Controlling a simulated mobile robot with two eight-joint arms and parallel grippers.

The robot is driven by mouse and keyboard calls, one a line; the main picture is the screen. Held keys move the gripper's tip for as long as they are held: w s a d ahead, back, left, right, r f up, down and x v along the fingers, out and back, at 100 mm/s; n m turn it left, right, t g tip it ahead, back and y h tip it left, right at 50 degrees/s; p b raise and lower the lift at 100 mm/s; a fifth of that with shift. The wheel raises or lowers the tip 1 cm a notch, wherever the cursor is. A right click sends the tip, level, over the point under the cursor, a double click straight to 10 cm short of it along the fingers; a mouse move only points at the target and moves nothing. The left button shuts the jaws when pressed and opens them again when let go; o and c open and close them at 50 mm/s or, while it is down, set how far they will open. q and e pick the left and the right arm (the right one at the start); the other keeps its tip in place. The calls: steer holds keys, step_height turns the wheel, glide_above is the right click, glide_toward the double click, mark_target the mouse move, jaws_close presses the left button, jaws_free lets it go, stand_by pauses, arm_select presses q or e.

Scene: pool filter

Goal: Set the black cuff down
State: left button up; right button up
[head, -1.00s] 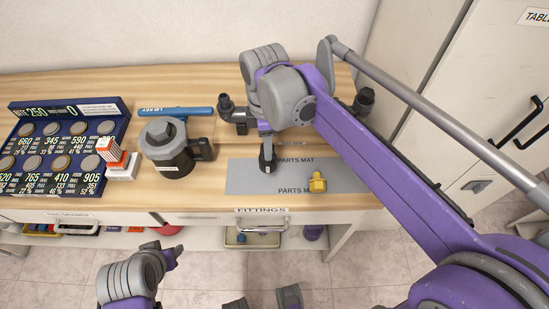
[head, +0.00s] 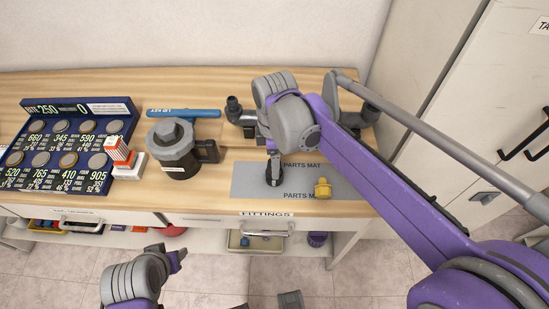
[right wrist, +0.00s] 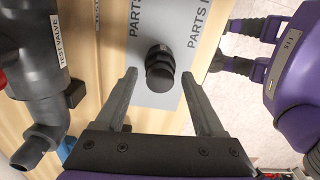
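The black cuff (head: 274,176) stands on the grey parts mat (head: 243,182), left of a yellow fitting. It also shows in the right wrist view (right wrist: 160,68), near the mat's lettering. My right gripper (right wrist: 159,76) is open, with its fingertips on either side of the cuff and a visible gap to each side. In the head view my right gripper (head: 273,157) points down just above the cuff. My left gripper (head: 179,260) is in front of the bench, low in the head view and away from the cuff; its finger opening cannot be made out.
The yellow fitting (head: 322,188) sits on the mat's right part. A black valve (right wrist: 35,60) lies close behind the right gripper. A dark filter housing (head: 172,150), blue lid key (head: 180,113), red-white block (head: 120,155) and coin board (head: 60,165) stand left. The mat's left end is bare.

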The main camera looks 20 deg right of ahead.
steer(key=shift+r, duration=0.1)
steer(key=shift+r, duration=0.3)
step_height(320, 180, up, 12)
steer(key=f+p, duration=0.1)
steer(key=s+d+f+m+t, duration=0.2)
steer(key=s+d+f+m, duration=0.1)
steer(key=s+f+m, duration=0.4)
steer(key=s+d+f+m+t, duration=0.3)
steer(key=s+f+m, duration=0.4)
steer(key=f, duration=0.3)
steer(key=shift+s+d+f+m, duration=0.3)
steer(key=shift+s+f+m, duration=0.1)
steer(key=shift+m, duration=0.5)
steer(key=shift+s, duration=0.1)
